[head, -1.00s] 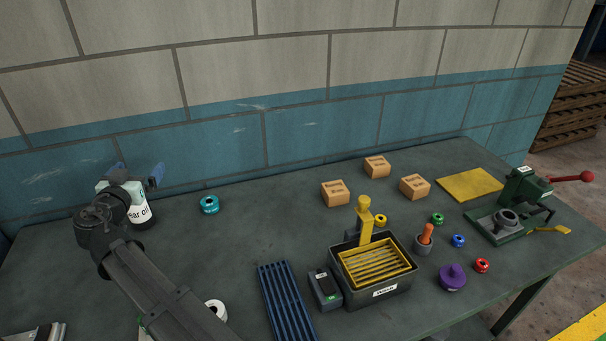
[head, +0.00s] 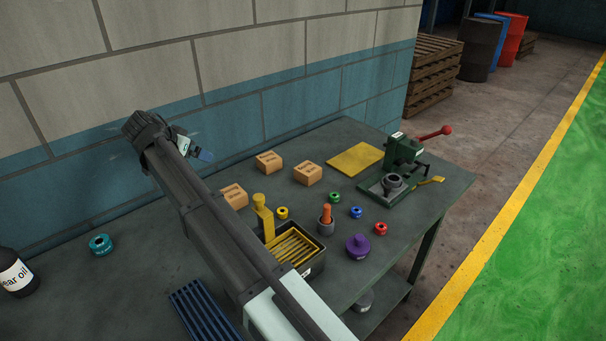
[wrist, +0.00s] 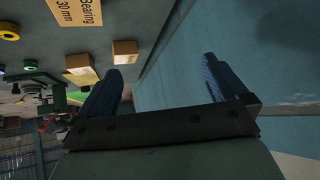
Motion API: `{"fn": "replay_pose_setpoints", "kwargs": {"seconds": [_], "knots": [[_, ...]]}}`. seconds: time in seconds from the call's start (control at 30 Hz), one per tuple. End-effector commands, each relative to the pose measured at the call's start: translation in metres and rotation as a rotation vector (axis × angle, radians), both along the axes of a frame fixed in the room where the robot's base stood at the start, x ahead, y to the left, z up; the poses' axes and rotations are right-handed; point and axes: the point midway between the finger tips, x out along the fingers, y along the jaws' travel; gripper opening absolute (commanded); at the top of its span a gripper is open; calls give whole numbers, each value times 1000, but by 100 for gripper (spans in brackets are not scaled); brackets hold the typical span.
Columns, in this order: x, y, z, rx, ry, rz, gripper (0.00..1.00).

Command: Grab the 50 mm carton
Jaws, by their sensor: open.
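Three tan cartons stand on the bench: a left one (head: 233,196), a back one (head: 268,162) and a right one (head: 307,173). Their print is too small to read in the head view. In the wrist view a near carton (wrist: 75,12) reads "Bearing 30 mm". The back carton (wrist: 124,52) and another carton (wrist: 82,76) lie beyond it, their sizes unreadable. I cannot tell which is the 50 mm one. My gripper (wrist: 160,66) is open and empty, its blue fingers apart. In the head view it is up by the wall, left of the cartons.
A yellow mat (head: 355,160) and a green press (head: 404,150) with a red-knobbed lever are to the right. The wall (head: 235,130) is close behind.

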Motion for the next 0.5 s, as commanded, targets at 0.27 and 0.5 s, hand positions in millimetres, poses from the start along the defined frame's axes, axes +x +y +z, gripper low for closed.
{"fn": "replay_pose_setpoints", "kwargs": {"seconds": [0.27,0.5], "knots": [[63,-100,2,64,225,-150,100],[100,-186,11,146,413,-240,100]]}}
